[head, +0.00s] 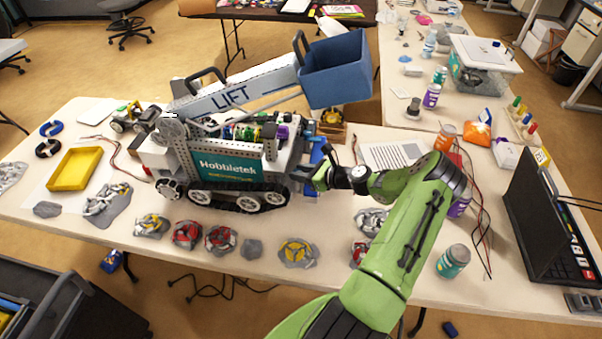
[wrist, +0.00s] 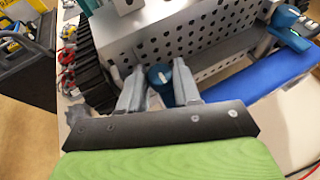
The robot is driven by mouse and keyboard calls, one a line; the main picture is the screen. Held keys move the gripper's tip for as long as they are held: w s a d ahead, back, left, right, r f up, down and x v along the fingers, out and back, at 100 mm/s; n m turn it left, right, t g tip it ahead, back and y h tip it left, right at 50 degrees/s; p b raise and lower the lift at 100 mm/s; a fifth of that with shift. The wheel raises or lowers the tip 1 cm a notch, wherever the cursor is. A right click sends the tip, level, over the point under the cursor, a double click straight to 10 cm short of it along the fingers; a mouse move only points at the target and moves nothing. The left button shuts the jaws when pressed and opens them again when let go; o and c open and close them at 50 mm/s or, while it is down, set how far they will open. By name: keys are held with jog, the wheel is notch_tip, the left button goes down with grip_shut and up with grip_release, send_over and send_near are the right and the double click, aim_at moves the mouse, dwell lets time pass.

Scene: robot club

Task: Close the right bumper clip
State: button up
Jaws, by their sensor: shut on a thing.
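The tracked robot (head: 228,165) with a grey LIFT arm stands on the table. Its blue bumper (head: 317,155) is at its right end and shows as a long blue bar in the wrist view (wrist: 270,78). My gripper (head: 308,177) reaches in from the right to the near corner of that end. In the wrist view its grey fingers (wrist: 160,85) are shut on a round blue bumper clip (wrist: 160,74) beside the perforated metal plate. A second blue clip (wrist: 286,20) shows at the plate's far end. The fingers hide part of the held clip, so its exact position cannot be told.
A raised blue bucket (head: 335,72) hangs above the bumper end. A yellow tray (head: 75,168) and several wheel parts (head: 220,240) lie left and in front. A laptop (head: 550,215), a can (head: 453,261) and red and black wires (head: 484,235) lie to the right.

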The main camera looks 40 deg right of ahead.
jog(key=o, duration=1.1)
jog(key=shift+c, duration=0.2)
jog(key=p+v, duration=0.1)
jog(key=v, duration=1.4)
jog(key=shift+s+r, duration=0.15)
jog(key=shift+s, duration=0.2)
jog(key=w+a+r+n+g, duration=0.1)
jog(key=a+r+n+g, duration=0.25)
jog(key=a+n, duration=0.3)
jog(key=w+a+r+n+g+h, duration=0.1)
jog(key=w+a+r+n+g, duration=0.2)
jog(key=a+n, duration=0.4)
jog(key=a+r+n+g, duration=0.3)
jog(key=a+r+n, duration=0.2)
jog(key=a, duration=0.3)
jog(key=s+a+r+n+t+h, duration=0.1)
jog(key=s+a+r+n, duration=0.4)
jog(key=s+a+n, duration=0.1)
jog(key=s+a+r+n+t+h, duration=0.1)
jog(key=s+a+r+n, duration=0.4)
jog(key=s+n, duration=0.3)
jog(key=shift+s+a+h, duration=0.4)
jog(key=shift+s+a, duration=0.1)
jog(key=shift+s, duration=0.15)
